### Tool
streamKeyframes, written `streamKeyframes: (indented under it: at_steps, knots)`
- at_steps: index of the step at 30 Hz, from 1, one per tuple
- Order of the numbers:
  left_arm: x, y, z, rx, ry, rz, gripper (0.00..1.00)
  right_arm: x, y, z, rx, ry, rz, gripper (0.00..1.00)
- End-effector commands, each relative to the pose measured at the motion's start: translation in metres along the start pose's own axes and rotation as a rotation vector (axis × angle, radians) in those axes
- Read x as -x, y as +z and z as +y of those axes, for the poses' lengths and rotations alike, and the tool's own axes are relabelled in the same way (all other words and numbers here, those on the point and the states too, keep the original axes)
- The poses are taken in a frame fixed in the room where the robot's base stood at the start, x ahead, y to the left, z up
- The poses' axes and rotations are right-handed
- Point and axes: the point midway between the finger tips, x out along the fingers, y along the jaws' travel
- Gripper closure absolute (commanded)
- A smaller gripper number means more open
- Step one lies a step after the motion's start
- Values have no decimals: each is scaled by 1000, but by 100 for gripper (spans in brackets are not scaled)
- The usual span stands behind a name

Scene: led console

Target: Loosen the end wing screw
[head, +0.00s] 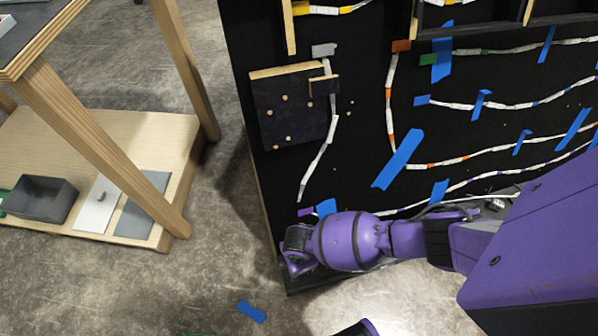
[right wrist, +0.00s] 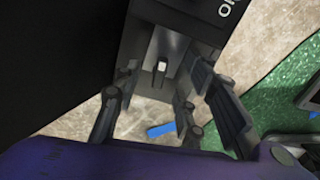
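My right arm reaches in from the right in the head view, along the lower edge of the black panel (head: 300,105). Its dark far end, with the right gripper (head: 295,262), is at the panel's lower left corner, and its fingers are hard to make out there. In the right wrist view the right gripper (right wrist: 166,75) is open, its fingers apart. Beyond and between the fingertips is a dark grey block (right wrist: 185,48) with a raised fin and a small pale tab (right wrist: 161,66). I cannot tell for certain which part is the wing screw. The left gripper is not in view.
White LED strips and blue tape cover the panel. A wooden bench (head: 130,135) at left carries a grey bin (head: 40,200) and flat plates. A blue tape piece (head: 252,311) lies on the concrete floor. A green mat (right wrist: 275,85) is at right in the wrist view.

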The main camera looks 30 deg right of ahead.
Motion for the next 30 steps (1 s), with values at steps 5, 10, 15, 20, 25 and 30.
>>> streamKeyframes:
  at_steps: [5,10,15,20,25,30]
  knots:
    - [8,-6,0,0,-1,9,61,12,0,1,0,2,0,62]
    - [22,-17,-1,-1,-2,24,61,30,0,1,-1,3,0,62]
    - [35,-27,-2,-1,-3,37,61,47,0,1,-2,2,0,62]
    - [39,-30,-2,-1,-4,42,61,51,0,0,-1,0,0,62]
    - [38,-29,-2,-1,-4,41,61,50,0,0,-1,-1,0,62]
    - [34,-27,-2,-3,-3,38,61,47,7,3,24,-1,-1,62]
